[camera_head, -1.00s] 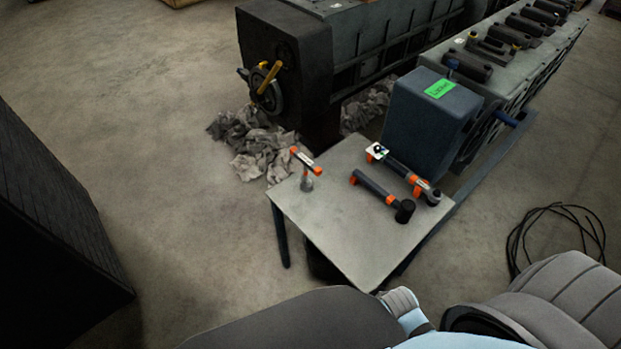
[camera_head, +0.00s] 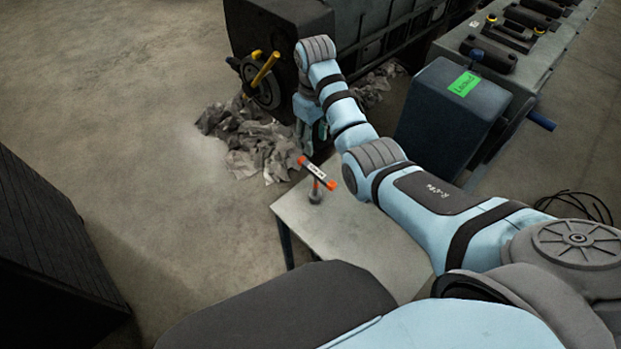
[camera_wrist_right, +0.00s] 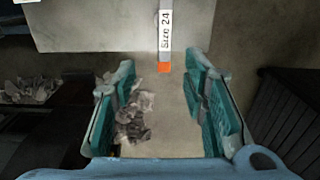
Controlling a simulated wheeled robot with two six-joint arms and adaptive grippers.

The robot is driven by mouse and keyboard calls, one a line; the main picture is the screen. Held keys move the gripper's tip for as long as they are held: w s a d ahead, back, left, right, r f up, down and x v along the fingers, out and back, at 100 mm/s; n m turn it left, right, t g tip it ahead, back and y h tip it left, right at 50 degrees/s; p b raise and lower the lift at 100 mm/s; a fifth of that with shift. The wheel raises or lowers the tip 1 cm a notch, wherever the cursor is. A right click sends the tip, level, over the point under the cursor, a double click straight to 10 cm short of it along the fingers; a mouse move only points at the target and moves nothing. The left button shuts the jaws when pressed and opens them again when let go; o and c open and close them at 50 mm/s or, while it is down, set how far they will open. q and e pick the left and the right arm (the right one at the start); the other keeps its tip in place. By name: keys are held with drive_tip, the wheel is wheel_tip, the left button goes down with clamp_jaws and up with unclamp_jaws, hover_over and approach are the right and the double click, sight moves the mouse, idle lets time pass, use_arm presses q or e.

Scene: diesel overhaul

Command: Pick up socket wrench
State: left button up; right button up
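The socket wrench, as I take it, is a T-shaped tool (camera_head: 317,172) in the head view. Its bar has orange ends and a white label and sits on a short grey stem at the table's far left corner. In the right wrist view its bar (camera_wrist_right: 165,38) reads "Size 24", with one orange end near the fingertips. My right gripper (camera_head: 312,132) is just beyond the tool in the head view. In the wrist view its teal fingers (camera_wrist_right: 161,70) are wide apart with nothing between them. My left gripper is not in view.
The table (camera_head: 300,210) is partly covered by my right arm, which hides its right side. A dark blue block (camera_head: 445,115) with a green label stands to the right. Crumpled rags (camera_head: 250,145) lie on the floor beyond the table, near the dark engine (camera_head: 285,30).

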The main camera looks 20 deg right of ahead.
sight(316, 171)
drive_tip(key=f, duration=0.2)
drive_tip(key=s+f+b, duration=0.1)
drive_tip(key=f, duration=0.2)
drive_tip(key=f+b, duration=0.1)
drive_tip(key=f, duration=0.1)
drive_tip(key=shift+s+d+f, duration=0.2)
drive_tip(key=shift+s+d, duration=0.05)
drive_tip(key=shift+s, duration=0.1)
drive_tip(key=f, duration=0.2)
drive_tip(key=f+b, duration=0.1)
drive_tip(key=f, duration=0.3)
drive_tip(key=shift+s+a, duration=0.15)
drive_tip(key=shift+a, duration=0.1)
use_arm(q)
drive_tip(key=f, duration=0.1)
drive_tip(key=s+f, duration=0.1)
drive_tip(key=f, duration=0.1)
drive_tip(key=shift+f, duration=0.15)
use_arm(e)
drive_tip(key=shift+r, duration=0.1)
clamp_jaws()
